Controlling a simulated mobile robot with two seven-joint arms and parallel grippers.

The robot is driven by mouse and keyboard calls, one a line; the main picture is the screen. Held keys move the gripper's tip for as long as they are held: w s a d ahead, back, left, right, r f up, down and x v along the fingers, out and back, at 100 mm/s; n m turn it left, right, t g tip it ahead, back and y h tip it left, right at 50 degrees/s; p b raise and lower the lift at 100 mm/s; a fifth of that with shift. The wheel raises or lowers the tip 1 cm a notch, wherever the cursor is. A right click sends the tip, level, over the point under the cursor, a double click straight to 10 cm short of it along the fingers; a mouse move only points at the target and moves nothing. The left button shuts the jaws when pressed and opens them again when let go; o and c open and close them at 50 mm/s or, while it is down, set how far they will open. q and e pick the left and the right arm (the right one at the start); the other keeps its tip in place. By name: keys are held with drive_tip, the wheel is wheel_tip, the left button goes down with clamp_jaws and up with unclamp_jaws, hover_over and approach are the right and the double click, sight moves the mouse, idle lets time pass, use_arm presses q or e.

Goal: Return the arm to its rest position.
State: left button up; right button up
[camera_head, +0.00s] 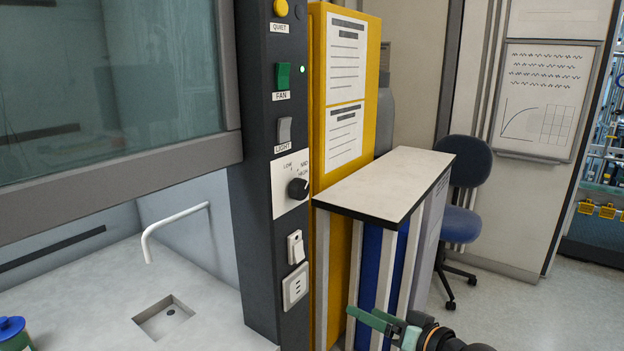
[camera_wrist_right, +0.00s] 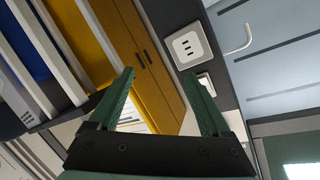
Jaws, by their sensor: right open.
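My right gripper (camera_head: 372,320) shows at the bottom of the head view, low in front of the blue-sided stand. Its green fingers are apart with nothing between them. In the right wrist view the two green fingers (camera_wrist_right: 158,95) are spread, with the yellow cabinet and dark control column behind the gap. The gripper appears clear of the column and the stand, though the exact distance cannot be told. My left gripper does not show in either view.
A dark control column (camera_head: 267,180) with switches and a knob (camera_head: 298,188) stands beside the fume hood (camera_head: 110,170). A yellow cabinet (camera_head: 370,110) and white-topped stand (camera_head: 393,181) are right of it. A blue chair (camera_head: 468,180) is behind. Open floor (camera_head: 540,310) lies at right.

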drive_tip(key=s+d+f+g+h, duration=0.1)
drive_tip(key=s+f+h, duration=0.1)
drive_tip(key=s+f, duration=0.55)
drive_tip(key=s+d+f+h, duration=0.25)
drive_tip(key=s+f, duration=0.25)
drive_tip(key=f, duration=0.6)
drive_tip(key=s+f+h, duration=0.1)
drive_tip(key=s+f, duration=0.3)
drive_tip(key=s, duration=0.4)
drive_tip(key=s+d+f+n+g+h+p, duration=0.1)
drive_tip(key=s+f, duration=0.3)
drive_tip(key=s, duration=0.4)
drive_tip(key=shift+s+f+g, duration=0.15)
drive_tip(key=shift+f+g, duration=0.05)
drive_tip(key=shift+g, duration=0.1)
drive_tip(key=shift+h, duration=0.25)
idle(1.3)
